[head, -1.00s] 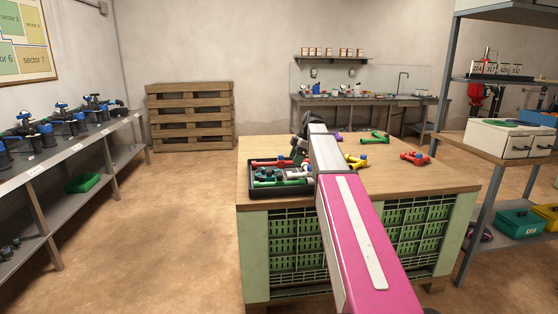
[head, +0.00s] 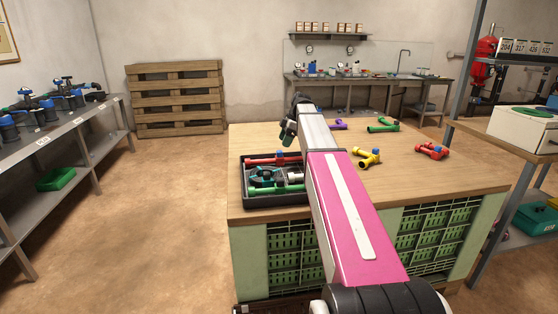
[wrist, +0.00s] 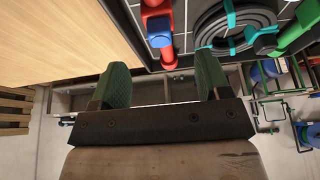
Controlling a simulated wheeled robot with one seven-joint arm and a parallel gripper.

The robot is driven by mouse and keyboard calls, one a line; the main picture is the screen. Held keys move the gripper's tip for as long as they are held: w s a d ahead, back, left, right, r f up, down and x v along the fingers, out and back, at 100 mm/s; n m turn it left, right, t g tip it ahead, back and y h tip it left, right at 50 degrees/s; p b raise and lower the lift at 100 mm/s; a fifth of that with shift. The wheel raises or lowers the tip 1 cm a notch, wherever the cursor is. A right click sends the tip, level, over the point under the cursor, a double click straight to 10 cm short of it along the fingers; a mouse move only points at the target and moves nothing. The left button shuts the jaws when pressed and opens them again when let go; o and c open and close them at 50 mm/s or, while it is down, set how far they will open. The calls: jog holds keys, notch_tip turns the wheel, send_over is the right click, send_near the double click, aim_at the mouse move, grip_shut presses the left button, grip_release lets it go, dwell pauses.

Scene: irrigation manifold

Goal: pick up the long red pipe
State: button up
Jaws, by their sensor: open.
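A long red pipe (head: 264,161) with a blue fitting lies in the dark tray (head: 246,193) along its far side. In the wrist view the red pipe (wrist: 167,55) shows at the top, its end just beyond and between my fingertips. My gripper (wrist: 161,62) is open, with two green fingers apart and nothing between them. In the head view my gripper (head: 289,132) hangs above the table just past the tray's far edge. My arm hides part of the tray's right side.
The tray also holds a black hose coil (wrist: 235,25) with teal ties and a green pipe (head: 272,190). On the wooden table (head: 460,182) lie a yellow fitting (head: 369,158), a shorter red fitting (head: 432,151), a green pipe (head: 383,126) and a purple piece (head: 339,125).

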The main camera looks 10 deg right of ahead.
aim_at(280, 151)
jog(key=x, duration=0.9)
jog(key=shift+d, duration=0.1)
jog(key=shift+c, duration=0.3)
jog(key=c, duration=1)
